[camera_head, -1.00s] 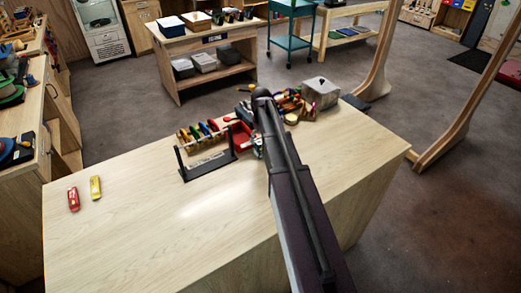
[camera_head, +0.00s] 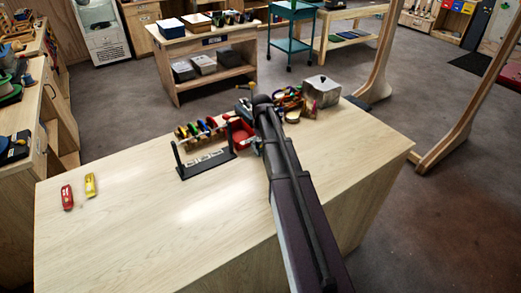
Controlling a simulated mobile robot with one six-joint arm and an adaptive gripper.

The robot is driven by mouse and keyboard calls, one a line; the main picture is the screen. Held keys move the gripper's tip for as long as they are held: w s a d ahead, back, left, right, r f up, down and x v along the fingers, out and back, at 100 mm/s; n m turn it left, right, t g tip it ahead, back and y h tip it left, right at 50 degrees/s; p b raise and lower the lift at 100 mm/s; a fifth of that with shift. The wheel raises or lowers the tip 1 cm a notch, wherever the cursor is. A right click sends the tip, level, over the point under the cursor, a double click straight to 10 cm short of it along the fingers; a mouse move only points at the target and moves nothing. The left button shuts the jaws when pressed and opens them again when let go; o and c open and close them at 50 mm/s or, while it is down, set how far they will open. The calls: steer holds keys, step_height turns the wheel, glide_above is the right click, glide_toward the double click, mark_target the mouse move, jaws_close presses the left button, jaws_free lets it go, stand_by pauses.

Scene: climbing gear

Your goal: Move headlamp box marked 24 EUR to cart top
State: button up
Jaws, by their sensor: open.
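The teal cart (camera_head: 293,11) stands at the back, top centre, with its top partly cut off by the frame edge. I cannot make out a headlamp box or a 24 EUR mark; small goods and boxes are too small to read. My arm reaches from the bottom right over the wooden counter (camera_head: 150,225) to the goods at its far side. My gripper is hidden beyond the arm's far end, so I cannot see its fingers or anything in them.
The counter holds red (camera_head: 67,197) and yellow (camera_head: 90,185) pieces, a rack of coloured items (camera_head: 205,133), a red tray (camera_head: 241,135) and a grey lidded box (camera_head: 321,91). A wooden display table (camera_head: 210,40) stands behind. Wooden posts (camera_head: 460,120) rise at right. Grey floor lies between.

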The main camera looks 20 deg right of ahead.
steer(key=shift+f, duration=0.35)
steer(key=shift+c, duration=0.2)
steer(key=c, duration=0.9)
steer(key=shift+r, duration=0.3)
steer(key=shift+c, duration=0.2)
step_height(320, 180, up, 2)
steer(key=p, duration=0.2)
steer(key=shift+r+p, duration=0.1)
steer(key=shift+p, duration=0.2)
steer(key=shift+c, duration=0.3)
steer(key=shift+s+a+r+p, duration=0.1)
steer(key=shift+s+r+p, duration=0.35)
steer(key=shift+r+p, duration=0.15)
steer(key=s+a, duration=0.1)
steer(key=s, duration=0.4)
steer(key=s+a, duration=0.1)
steer(key=s, duration=0.4)
steer(key=s+a+r+p, duration=0.1)
steer(key=s, duration=0.3)
steer(key=shift+s, duration=0.4)
